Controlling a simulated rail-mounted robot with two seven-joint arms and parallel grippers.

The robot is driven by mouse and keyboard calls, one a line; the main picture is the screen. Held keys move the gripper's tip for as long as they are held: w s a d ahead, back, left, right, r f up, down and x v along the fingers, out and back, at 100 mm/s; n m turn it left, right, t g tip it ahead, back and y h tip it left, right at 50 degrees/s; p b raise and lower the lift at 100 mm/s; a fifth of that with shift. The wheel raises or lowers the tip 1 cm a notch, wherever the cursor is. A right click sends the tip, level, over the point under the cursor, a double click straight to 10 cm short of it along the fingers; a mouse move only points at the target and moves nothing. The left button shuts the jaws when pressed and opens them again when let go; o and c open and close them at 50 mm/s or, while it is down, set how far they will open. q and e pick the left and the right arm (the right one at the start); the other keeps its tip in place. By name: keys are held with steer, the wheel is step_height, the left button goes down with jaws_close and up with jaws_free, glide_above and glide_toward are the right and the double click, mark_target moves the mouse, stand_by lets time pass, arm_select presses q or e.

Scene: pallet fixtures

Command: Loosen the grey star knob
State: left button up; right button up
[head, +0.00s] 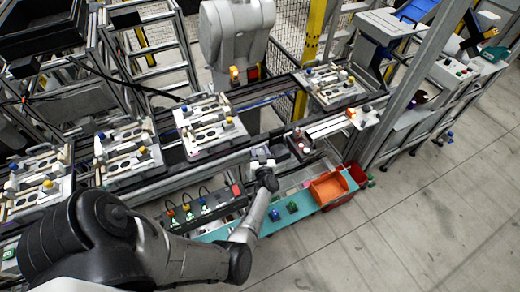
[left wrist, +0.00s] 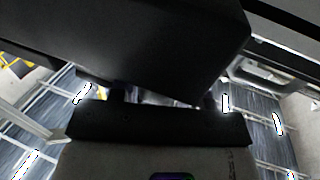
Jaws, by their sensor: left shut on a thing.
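My left gripper (head: 262,160) is at the front edge of the conveyor, in the middle of the head view. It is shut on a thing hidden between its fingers. In the left wrist view the fingers (left wrist: 161,102) stand up from the dark palm. A large dark block (left wrist: 140,45) is right above the fingertips. I cannot make out the grey star knob in either view. My right gripper is not in view.
Pallet fixtures with yellow, white and blue knobs, one of them a near fixture (head: 209,125), line the conveyor. A dark rack with coloured knobs (head: 204,205) is left of my gripper. An orange bin (head: 329,188) is at right. The floor (head: 420,220) beyond is clear.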

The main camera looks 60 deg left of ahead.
arm_select(q)
steer(key=n+g+y+b, duration=0.1)
steer(key=n+g, duration=0.1)
steer(key=g, duration=0.1)
steer(key=shift+f+n+g, duration=0.15)
steer(key=shift+n+g, duration=0.15)
steer(key=shift+g, duration=0.1)
steer(key=shift+s+n+g+b, duration=0.1)
steer(key=shift+n+g+b, duration=1)
steer(key=shift+g, duration=0.8)
steer(key=shift+n+g, duration=0.3)
steer(key=o, duration=0.9)
steer(key=shift+o, duration=0.2)
